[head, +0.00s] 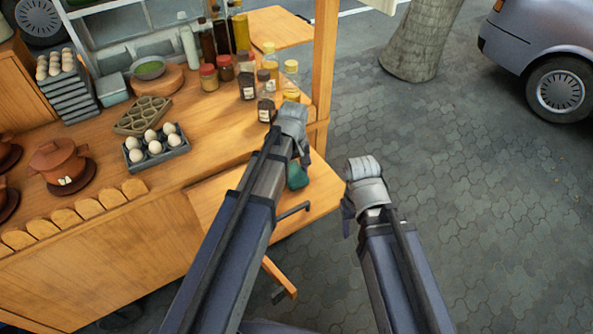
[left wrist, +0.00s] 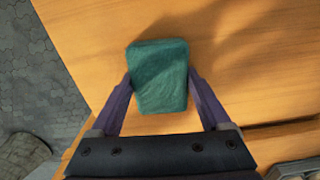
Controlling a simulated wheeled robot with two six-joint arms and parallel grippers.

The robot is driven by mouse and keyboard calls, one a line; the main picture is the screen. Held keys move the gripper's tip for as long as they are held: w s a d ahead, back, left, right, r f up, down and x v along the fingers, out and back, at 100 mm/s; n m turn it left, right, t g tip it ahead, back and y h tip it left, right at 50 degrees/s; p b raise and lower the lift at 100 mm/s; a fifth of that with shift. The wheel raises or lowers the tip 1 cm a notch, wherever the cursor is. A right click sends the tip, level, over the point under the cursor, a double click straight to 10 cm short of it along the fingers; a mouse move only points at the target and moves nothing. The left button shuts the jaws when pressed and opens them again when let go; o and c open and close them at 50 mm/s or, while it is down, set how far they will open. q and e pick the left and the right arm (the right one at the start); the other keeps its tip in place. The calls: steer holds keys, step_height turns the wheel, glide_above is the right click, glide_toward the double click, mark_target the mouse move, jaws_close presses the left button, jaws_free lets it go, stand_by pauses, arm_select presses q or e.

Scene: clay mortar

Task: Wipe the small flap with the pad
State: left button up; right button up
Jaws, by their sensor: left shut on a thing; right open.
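The small flap (head: 318,199) is a wooden board at the right end of the stall counter, and its bare wood (left wrist: 245,40) fills much of the left wrist view. The pad is a teal block; it shows partly in the head view (head: 297,175) and fully in the left wrist view (left wrist: 160,78). My left gripper (left wrist: 160,88) is shut on the pad, one finger on each side, over the flap. In the head view my left gripper (head: 298,160) partly hides the pad. Whether the pad touches the flap is hard to tell. My right gripper (head: 348,205) is open and empty, right of the flap over the pavement.
A wooden post (head: 325,60) rises behind the flap. Pavement (head: 470,170) lies open to the right.

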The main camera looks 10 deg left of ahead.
arm_select(q)
steer(key=shift+s+a, duration=1.35)
steer(key=shift+a, duration=0.1)
steer(key=shift+w+a, duration=0.9)
steer(key=shift+w, duration=0.15)
steer(key=shift+w+d, duration=0.5)
steer(key=shift+w, duration=0.2)
steer(key=shift+w+d, duration=0.7)
steer(key=shift+d, duration=0.2)
steer(key=shift+w+d+r, duration=0.1)
steer(key=shift+w+d, duration=1.15)
steer(key=shift+d, duration=0.1)
